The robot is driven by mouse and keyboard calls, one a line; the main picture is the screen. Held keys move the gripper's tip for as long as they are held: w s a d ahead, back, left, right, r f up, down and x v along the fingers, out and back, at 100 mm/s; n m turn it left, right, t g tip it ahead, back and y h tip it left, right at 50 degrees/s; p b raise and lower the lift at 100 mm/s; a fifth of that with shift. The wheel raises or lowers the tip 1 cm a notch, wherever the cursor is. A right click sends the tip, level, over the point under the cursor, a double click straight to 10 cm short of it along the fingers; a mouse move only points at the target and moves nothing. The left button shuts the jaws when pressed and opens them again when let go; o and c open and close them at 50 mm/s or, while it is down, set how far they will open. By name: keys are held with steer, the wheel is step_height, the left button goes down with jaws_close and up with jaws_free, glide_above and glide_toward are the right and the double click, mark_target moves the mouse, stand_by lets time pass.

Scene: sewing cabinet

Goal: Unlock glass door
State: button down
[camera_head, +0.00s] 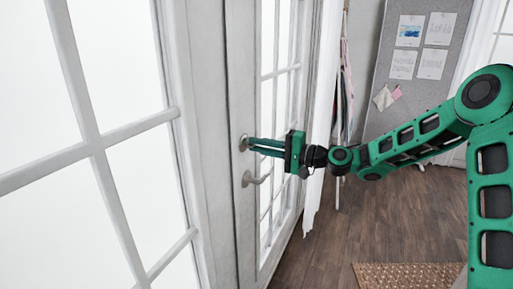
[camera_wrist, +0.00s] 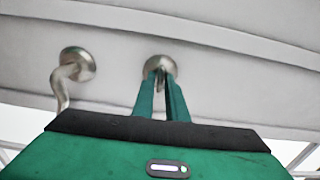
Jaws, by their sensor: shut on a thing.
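The white glass door (camera_head: 249,222) stands at the left of the head view, with panes in a white frame; it looks closed. Its round metal lock (camera_head: 243,142) sits above a curved lever handle (camera_head: 257,179). My green gripper (camera_head: 249,143) reaches the lock from the right and is shut on its small thumb turn. In the wrist view the fingertips (camera_wrist: 161,86) are at the lock (camera_wrist: 160,66), one on each side of the turn (camera_wrist: 159,80). The fingers partly hide the turn. The handle (camera_wrist: 65,82) is to the left, apart from the fingers.
A white curtain (camera_head: 322,120) hangs close behind my gripper. A grey board (camera_head: 414,76) with pinned papers stands farther back. A woven mat (camera_head: 405,275) lies on the wooden floor (camera_head: 330,240), which is otherwise clear beside the door.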

steer(key=shift+w+d+f+m, duration=0.25)
steer(key=shift+d+m, duration=0.05)
steer(key=shift+d, duration=0.05)
steer(key=c, duration=1.9)
jaws_free()
steer(key=shift+a+r, duration=0.1)
steer(key=shift+a, duration=0.05)
steer(key=shift+s, duration=0.1)
steer(key=v, duration=1)
steer(key=shift+d, duration=0.4)
steer(key=shift+s, duration=0.15)
